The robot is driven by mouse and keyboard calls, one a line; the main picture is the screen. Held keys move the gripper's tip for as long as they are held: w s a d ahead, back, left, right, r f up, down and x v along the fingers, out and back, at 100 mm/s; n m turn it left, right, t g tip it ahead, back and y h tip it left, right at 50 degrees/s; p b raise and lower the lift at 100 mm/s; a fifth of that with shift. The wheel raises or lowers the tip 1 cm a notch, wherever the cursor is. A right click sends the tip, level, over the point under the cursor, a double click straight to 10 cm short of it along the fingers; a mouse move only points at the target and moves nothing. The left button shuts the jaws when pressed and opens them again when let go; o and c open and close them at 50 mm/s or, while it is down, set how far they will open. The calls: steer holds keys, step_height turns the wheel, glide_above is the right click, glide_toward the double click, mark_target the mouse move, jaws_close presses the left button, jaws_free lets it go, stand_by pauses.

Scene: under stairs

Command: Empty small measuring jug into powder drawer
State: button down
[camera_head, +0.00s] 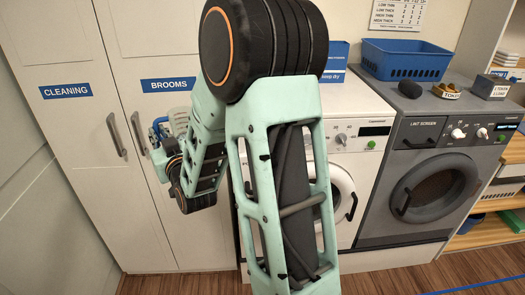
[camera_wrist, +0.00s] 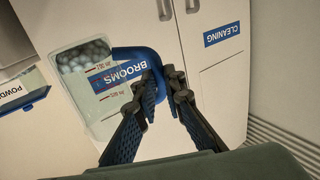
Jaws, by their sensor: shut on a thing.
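The small measuring jug (camera_wrist: 92,108) is clear, with red marks and a blue handle (camera_wrist: 176,112). Pale round granules (camera_wrist: 80,56) lie gathered at one end of it. My gripper (camera_wrist: 164,84) is shut on the blue handle and holds the jug in the air before the cupboard doors. In the head view my gripper (camera_head: 172,152) and a blue part of the jug (camera_head: 181,120) show left of my arm, small and partly hidden. The powder drawer (camera_wrist: 26,101), with a blue edge and a "POWD…" label, shows at the left of the wrist view, apart from the jug.
A white washer (camera_head: 345,150) stands behind my arm, which hides much of its front. A grey machine (camera_head: 390,185) stands to its right, with a blue basket (camera_head: 405,58) on top. Cupboard doors marked CLEANING (camera_head: 70,130) and BROOMS are closed at the left.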

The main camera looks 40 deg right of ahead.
mark_target(179, 137)
steer(key=shift+m+h, duration=0.4)
steer(key=shift+h, duration=0.2)
steer(key=d+b, duration=0.1)
steer(key=b, duration=0.1)
steer(key=w+d+f+b, duration=0.1)
steer(key=d+b, duration=0.1)
steer(key=b, duration=0.1)
steer(key=d+f+b, duration=0.1)
steer(key=d+b, duration=0.1)
steer(key=b, duration=0.1)
steer(key=shift+w+d+f, duration=0.1)
steer(key=shift+w+d, duration=0.1)
steer(key=s+d+r+m+h+b, duration=0.1)
steer(key=s+d+h+b, duration=0.1)
steer(key=d+b, duration=0.5)
steer(key=b, duration=0.3)
steer(key=shift+d+m+g+b, duration=0.15)
steer(key=shift+m+g+b, duration=0.15)
steer(key=shift+m+b, duration=0.1)
